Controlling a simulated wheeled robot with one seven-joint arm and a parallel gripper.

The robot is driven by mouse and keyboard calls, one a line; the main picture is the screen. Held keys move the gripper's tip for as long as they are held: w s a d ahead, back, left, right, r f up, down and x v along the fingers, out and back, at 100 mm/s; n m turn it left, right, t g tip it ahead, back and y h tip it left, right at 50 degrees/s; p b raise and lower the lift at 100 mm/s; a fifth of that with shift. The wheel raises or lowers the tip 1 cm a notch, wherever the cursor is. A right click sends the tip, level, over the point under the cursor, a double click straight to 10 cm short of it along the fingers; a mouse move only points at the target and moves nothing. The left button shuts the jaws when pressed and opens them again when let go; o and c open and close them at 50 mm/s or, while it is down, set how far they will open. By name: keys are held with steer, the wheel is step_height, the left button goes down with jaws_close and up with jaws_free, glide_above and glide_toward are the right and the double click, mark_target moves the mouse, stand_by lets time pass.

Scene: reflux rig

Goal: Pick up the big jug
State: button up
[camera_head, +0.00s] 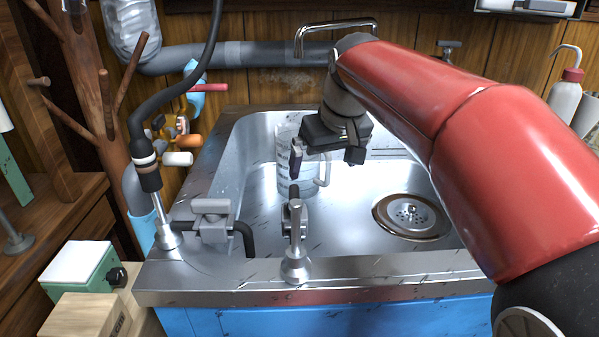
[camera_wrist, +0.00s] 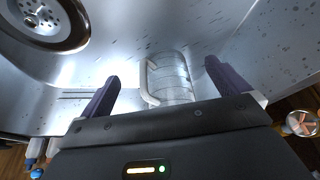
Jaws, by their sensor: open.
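The big jug (camera_head: 284,165) is a clear, graduated jug with a pale handle. It stands in the back left part of the steel sink (camera_head: 253,275). In the wrist view the jug (camera_wrist: 174,78) lies ahead of my gripper, between the lines of the two fingers, with its handle on the left side. My gripper (camera_wrist: 160,82) is open and its fingers are dark purple. In the head view my gripper (camera_head: 298,172) is in front of part of the jug and hides some of it. I see no clear contact between fingers and jug.
The drain (camera_head: 411,216) is right of the jug. A tap (camera_head: 296,240) and a grey clamp-like fitting (camera_head: 213,220) stand on the sink's front rim. A curved faucet (camera_head: 335,26) rises behind. A wooden branch stand (camera_head: 105,120) is at left.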

steer(key=p, duration=0.1)
glide_above(305, 165)
steer(key=w+f, duration=0.2)
steer(key=w, duration=0.1)
steer(key=w+a+f, duration=0.1)
steer(key=shift+w+a, duration=0.1)
steer(key=shift+w, duration=0.25)
steer(key=c, duration=1.6)
steer(key=shift+r, duration=0.1)
steer(key=shift+c, duration=0.7)
steer(key=shift+r, duration=0.2)
